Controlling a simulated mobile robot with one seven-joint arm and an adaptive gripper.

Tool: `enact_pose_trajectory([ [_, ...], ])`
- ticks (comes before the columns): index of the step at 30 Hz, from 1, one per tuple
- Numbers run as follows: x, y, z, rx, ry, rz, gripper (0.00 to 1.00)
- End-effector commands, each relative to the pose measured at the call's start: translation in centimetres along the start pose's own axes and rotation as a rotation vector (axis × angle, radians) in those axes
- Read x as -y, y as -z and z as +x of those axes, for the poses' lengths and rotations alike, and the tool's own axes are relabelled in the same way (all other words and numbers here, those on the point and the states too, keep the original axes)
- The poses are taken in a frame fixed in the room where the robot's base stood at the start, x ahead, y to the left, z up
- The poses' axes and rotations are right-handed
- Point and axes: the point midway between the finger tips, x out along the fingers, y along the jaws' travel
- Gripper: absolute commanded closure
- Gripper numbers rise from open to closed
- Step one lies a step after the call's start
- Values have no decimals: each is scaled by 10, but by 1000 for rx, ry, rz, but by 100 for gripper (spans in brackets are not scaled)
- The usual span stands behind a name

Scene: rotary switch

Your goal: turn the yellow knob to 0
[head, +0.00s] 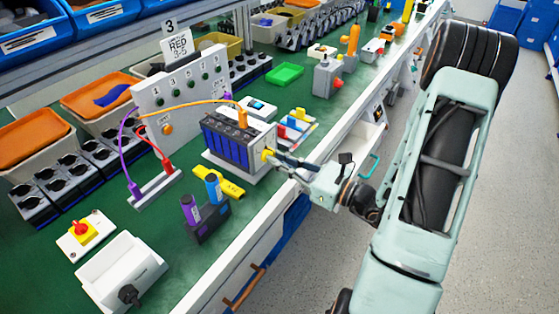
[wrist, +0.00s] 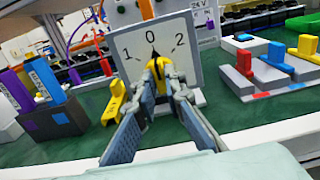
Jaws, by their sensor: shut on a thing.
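The yellow knob (wrist: 158,72) sits on a white switch plate (wrist: 190,72) marked 1, 0 and 2. The knob's dark pointer tip points up, at or very near the 0 mark; the fingers hide part of the knob. My gripper (wrist: 159,70) is shut on the knob, with one finger on each side. In the head view the knob (head: 267,155) shows on the right face of the box with dark blue modules (head: 228,142), and my gripper (head: 279,159) reaches it from the right.
Left of the plate in the wrist view are a yellow part (wrist: 114,102) and a block holding purple and blue cylinders (wrist: 65,112). On the right stand blocks with red, yellow and blue pieces (wrist: 275,68). The white bench edge (head: 240,222) runs below my gripper.

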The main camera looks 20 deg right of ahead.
Motion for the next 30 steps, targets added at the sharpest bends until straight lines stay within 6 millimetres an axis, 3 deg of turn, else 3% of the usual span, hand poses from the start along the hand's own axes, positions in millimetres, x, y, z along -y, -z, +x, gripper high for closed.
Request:
enact_pose_trajectory([
  [7,0,2,-1,-5,1,3,100],
  [8,0,2,-1,-5,1,3,87],
  [12,0,1,-1,-4,0,3,72],
  [23,1,1,-6,-3,2,2,72],
  [30,2,1,-50,-4,7,2,72],
])
